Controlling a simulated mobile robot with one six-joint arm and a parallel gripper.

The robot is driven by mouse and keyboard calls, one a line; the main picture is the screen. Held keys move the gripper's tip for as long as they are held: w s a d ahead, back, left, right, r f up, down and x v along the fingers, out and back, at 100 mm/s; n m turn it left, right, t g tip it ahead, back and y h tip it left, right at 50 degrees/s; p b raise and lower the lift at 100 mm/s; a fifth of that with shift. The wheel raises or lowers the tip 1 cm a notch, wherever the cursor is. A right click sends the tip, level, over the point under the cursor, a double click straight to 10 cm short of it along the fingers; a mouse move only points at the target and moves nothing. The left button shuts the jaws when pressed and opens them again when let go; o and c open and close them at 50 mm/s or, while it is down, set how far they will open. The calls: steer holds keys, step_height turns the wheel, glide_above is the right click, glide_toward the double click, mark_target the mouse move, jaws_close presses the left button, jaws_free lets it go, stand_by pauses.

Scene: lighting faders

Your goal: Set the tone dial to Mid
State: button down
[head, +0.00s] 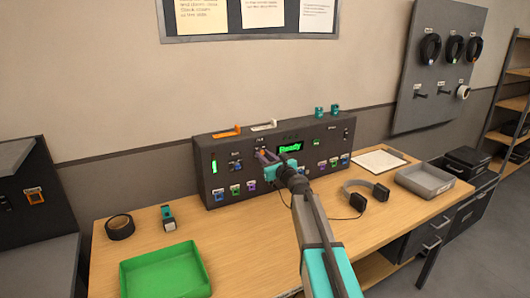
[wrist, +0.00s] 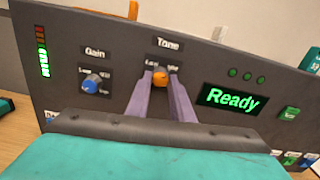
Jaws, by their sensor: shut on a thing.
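The tone dial (wrist: 161,78) is an orange knob on the dark console, under the label "Tone". The scale print around it is partly hidden by my fingers, so its setting cannot be read. My gripper (wrist: 160,76) has its two purple fingers on either side of the dial, shut on it. In the head view my gripper (head: 264,156) reaches the console's front panel, and the orange dial (head: 260,151) shows only partly beside the fingers.
The console (head: 225,157) also carries a blue Gain knob (wrist: 96,84), a green "Ready" display (wrist: 233,99) and several coloured switches. A green tray (head: 165,272), black tape roll (head: 119,227), headphones (head: 367,190) and grey tray (head: 425,180) lie on the desk.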

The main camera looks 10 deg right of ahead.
steer(key=shift+m, duration=0.5)
steer(key=c, duration=1.6)
jaws_free()
steer(key=shift+o, duration=0.2)
steer(key=b+v, duration=0.1)
steer(key=v, duration=1.2)
steer(key=shift+s, duration=0.35)
steer(key=shift+d+r, duration=0.1)
steer(key=shift+d, duration=0.05)
